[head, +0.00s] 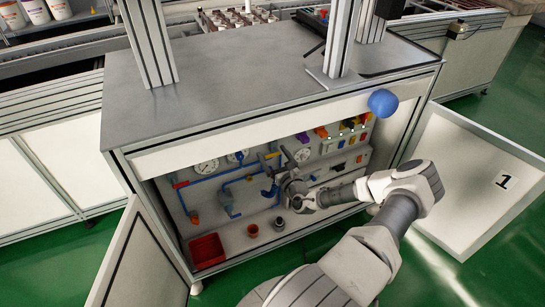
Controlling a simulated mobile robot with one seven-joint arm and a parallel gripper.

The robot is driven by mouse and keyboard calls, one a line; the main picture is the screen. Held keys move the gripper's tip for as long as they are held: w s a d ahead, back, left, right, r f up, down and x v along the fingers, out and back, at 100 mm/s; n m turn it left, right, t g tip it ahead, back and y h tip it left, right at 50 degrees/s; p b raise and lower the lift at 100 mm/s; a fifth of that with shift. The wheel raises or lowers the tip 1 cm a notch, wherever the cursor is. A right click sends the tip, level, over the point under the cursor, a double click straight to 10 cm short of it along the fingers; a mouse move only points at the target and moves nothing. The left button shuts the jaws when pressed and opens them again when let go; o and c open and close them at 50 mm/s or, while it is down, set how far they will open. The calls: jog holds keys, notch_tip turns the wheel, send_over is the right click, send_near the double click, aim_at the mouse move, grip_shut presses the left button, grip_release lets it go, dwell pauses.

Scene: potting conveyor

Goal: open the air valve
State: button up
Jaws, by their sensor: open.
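The open cabinet under the grey worktop holds a pale panel with blue air pipes (205,179), round gauges and small coloured fittings. A red fitting (181,184) sits on the pipe at the left, and an orange one (194,217) is lower down. A blue handle-like part (269,191) shows just left of my gripper. I cannot tell which of these is the air valve. My gripper (273,157) is inside the cabinet, in front of the panel, with its fingers apart and nothing seen between them. It hides part of the pipes and panel; contact cannot be told.
A red bin (207,251) and small cups (253,230) stand on the cabinet floor. The doors hang open at left (140,262) and right (478,185), the right one marked 1. Green floor is clear in front.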

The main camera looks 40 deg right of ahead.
jog(key=shift+w, duration=0.3)
jog(key=c, duration=1.2)
jog(key=shift+c, duration=0.2)
